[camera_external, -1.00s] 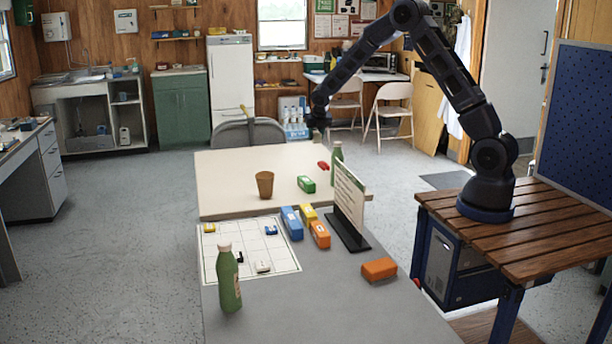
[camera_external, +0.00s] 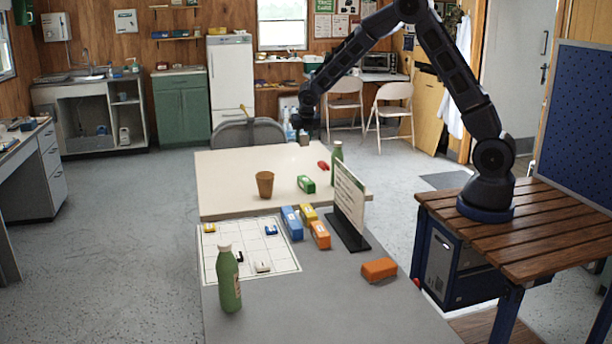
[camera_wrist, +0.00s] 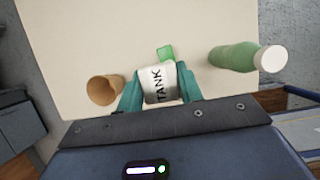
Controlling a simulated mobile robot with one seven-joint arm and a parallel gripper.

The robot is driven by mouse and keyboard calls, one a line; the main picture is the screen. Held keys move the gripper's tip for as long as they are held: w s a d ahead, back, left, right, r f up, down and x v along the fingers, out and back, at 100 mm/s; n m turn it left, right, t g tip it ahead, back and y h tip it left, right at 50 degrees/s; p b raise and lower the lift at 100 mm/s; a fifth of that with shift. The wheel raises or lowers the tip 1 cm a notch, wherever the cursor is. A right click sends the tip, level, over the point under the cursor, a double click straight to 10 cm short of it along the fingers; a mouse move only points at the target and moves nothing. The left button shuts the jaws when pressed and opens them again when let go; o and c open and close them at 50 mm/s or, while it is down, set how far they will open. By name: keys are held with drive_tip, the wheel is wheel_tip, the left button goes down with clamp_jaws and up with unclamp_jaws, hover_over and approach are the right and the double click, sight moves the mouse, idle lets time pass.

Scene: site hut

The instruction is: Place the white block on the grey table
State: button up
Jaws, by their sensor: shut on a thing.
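My gripper (camera_external: 305,132) is shut on a white block (camera_wrist: 160,84). In the wrist view the block sits between the two teal fingers and bears the word TANK. The grey table (camera_external: 330,305) stands in front of the cream table (camera_external: 230,175), nearer the camera.
The grey table bears a green bottle (camera_external: 229,280), a gridded board (camera_external: 220,262) with small pieces, blue, yellow and orange blocks, and an upright sign (camera_external: 349,200). A brown cup (camera_external: 265,184), a green block (camera_external: 306,184) and another bottle (camera_external: 337,165) stand on the cream table.

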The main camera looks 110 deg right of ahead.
drive_tip(key=w+a, duration=0.3)
drive_tip(key=a, duration=1)
drive_tip(key=w+a, duration=0.3)
drive_tip(key=a, duration=1)
drive_tip(key=w+a, duration=0.3)
drive_tip(key=a, duration=0.9)
drive_tip(key=s+a, duration=0.3)
drive_tip(key=a, duration=1.2)
drive_tip(key=f, duration=1.9)
drive_tip(key=shift+d+f, duration=0.2)
drive_tip(key=shift+f, duration=0.05)
drive_tip(key=shift+f, duration=0.2)
drive_tip(key=o, duration=1)
drive_tip(key=shift+r, duration=0.1)
